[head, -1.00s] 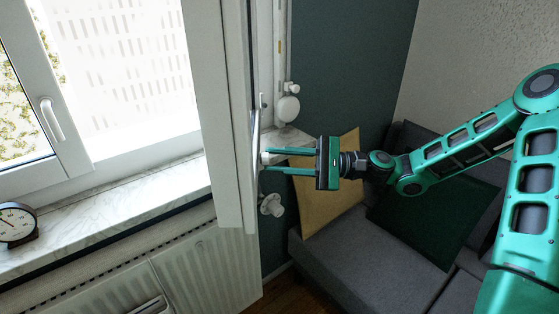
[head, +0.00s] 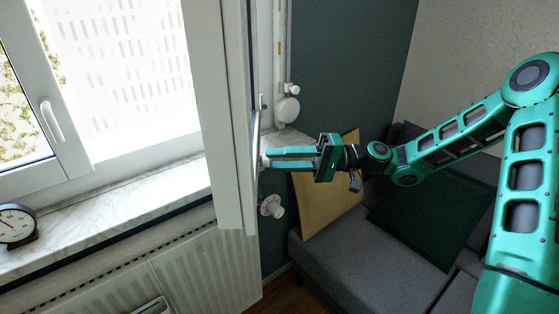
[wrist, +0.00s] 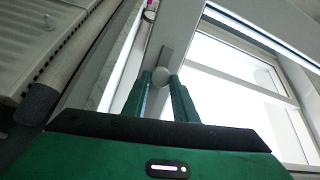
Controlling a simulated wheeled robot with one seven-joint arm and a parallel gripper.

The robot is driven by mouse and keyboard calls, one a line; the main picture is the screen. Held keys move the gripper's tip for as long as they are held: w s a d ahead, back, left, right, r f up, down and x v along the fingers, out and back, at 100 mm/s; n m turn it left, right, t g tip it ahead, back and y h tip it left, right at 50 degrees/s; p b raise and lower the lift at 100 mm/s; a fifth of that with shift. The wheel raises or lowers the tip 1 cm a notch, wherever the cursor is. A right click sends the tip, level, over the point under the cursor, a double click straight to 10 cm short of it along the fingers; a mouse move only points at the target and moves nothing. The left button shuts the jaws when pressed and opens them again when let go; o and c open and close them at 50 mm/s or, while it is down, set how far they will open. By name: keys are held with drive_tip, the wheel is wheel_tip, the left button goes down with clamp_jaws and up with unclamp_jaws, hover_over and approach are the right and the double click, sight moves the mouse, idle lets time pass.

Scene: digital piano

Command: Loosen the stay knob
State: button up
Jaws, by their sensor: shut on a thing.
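My gripper (head: 266,159) reaches in from the right to the edge of the open white window sash (head: 222,110). A grey strip, apparently the stay bar (wrist: 165,55), runs from the knob along a white frame. In the head view the thin bar (head: 256,125) stands along the sash edge, and the knob is mostly hidden by the fingers.
A marble sill (head: 120,205) with a round dial (head: 17,226) and a radiator (head: 205,265) are at left. A white radiator valve (head: 271,206) sits just below my fingers; a white round fitting (head: 287,108) is above. A grey sofa (head: 370,250) with cushions is at right.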

drive_tip(key=shift+w+f+n+h, duration=0.15)
drive_tip(key=shift+n+h, duration=0.15)
drive_tip(key=shift+n, duration=1.9)
drive_tip(key=o, duration=1)
drive_tip(key=shift+o, duration=0.2)
drive_tip(key=d, duration=1)
drive_tip(key=shift+w+d+f, duration=0.15)
drive_tip(key=shift+w+d, duration=0.25)
drive_tip(key=shift+w, duration=0.05)
drive_tip(key=shift+o, duration=0.2)
